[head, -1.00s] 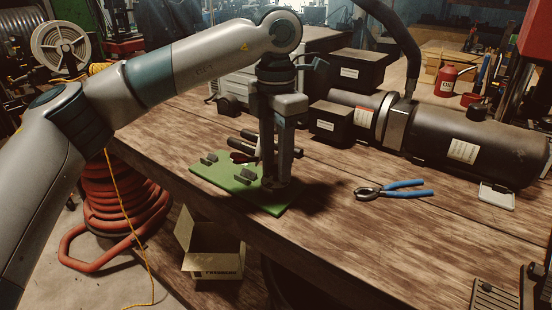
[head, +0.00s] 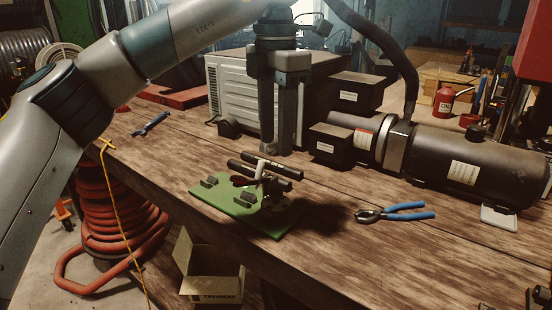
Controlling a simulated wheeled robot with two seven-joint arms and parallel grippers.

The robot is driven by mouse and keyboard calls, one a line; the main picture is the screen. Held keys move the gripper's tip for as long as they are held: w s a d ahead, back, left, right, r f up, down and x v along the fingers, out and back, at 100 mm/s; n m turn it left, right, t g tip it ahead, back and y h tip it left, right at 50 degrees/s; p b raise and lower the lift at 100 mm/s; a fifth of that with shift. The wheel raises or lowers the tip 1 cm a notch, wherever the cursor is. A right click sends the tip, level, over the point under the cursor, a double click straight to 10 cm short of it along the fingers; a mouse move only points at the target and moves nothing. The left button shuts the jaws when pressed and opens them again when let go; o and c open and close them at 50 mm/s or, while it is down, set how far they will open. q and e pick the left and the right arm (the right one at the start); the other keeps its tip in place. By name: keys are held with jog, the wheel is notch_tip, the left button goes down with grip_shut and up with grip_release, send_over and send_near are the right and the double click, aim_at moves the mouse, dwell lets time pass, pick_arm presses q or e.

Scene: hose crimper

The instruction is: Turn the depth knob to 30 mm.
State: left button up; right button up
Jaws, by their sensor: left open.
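A small hose crimper (head: 262,170) sits on a green base plate (head: 221,199) on the wooden bench. It has two black bar-like handles, a pale upright piece and a dark red part. A dark rounded part (head: 277,203) is at its right front; I cannot tell whether this is the depth knob, and no scale can be read. My left gripper (head: 280,150) points down, open and empty. Its fingers are above and behind the crimper in the picture, apart from it. My right gripper does not show clearly.
Blue-handled pliers (head: 397,212) lie right of the plate. A black tank (head: 455,160), black boxes (head: 332,143) and a grey ribbed unit (head: 230,95) stand behind. A wrench (head: 150,124) lies at left. A cardboard box (head: 211,270) is below the bench edge. Bare wood lies in front.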

pick_arm(q)
notch_tip(320, 180, up, 7)
jog(key=shift+p, duration=0.35)
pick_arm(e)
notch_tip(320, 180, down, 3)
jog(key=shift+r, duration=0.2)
pick_arm(q)
jog(key=shift+f, duration=0.1)
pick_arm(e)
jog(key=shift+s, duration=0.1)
